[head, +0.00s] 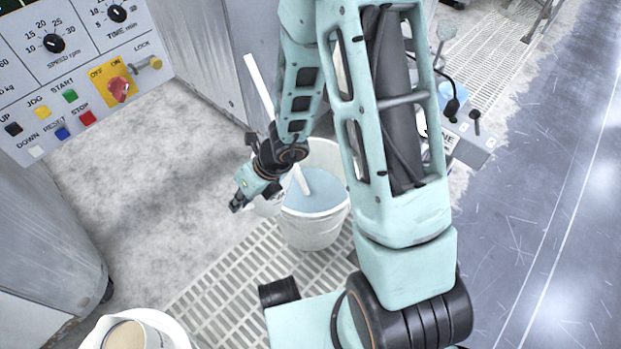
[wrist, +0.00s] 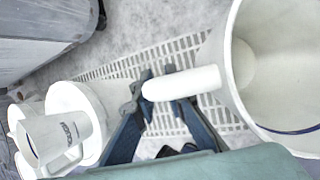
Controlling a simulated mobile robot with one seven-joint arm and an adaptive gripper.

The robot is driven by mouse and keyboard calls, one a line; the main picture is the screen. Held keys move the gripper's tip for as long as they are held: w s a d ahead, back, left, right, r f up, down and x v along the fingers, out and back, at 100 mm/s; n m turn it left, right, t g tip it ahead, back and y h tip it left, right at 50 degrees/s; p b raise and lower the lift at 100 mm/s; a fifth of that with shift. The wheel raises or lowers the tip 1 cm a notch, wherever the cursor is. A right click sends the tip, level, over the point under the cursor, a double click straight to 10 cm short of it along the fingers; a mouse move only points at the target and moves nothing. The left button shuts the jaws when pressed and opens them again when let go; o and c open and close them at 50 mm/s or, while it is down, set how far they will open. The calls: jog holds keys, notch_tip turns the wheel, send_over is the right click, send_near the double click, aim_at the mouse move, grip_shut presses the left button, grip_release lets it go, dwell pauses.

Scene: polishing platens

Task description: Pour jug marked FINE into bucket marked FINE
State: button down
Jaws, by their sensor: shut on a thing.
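My gripper (wrist: 163,112) is shut on the white handle (wrist: 183,83) of a pale jug (wrist: 232,95). In the wrist view the jug's wide mouth fills the right side; its marking is hidden. In the head view my gripper (head: 240,203) is at the left side of a white bucket (head: 312,236), with a little of the white jug (head: 267,208) showing below it. The bucket holds pale blue liquid, and a white stick (head: 259,88) slants into it. No marking shows on this bucket. A label ending in "NE" (head: 448,141) shows at the right, partly behind my arm.
A control panel (head: 70,75) stands upper left. Floor grating (head: 225,285) lies below the bucket. A grey box (head: 470,148) stands at right.

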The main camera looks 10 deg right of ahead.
aim_at(240, 210)
jog(key=shift+s+a+f+t+h+b, duration=0.2)
jog(key=shift+a+f+h+b, duration=0.1)
jog(key=shift+f, duration=0.35)
jog(key=shift+s+a+f+t+h+b, duration=0.1)
jog(key=shift+a+f+t+h+b, duration=0.15)
jog(key=shift+f, duration=0.4)
jog(key=shift+f+h, duration=0.35)
jog(key=shift+f, duration=0.1)
jog(key=shift+s+f+n+t+h, duration=0.1)
jog(key=shift+f+n+t+h, duration=0.3)
jog(key=shift+f+t+h, duration=0.3)
dwell(0.5)
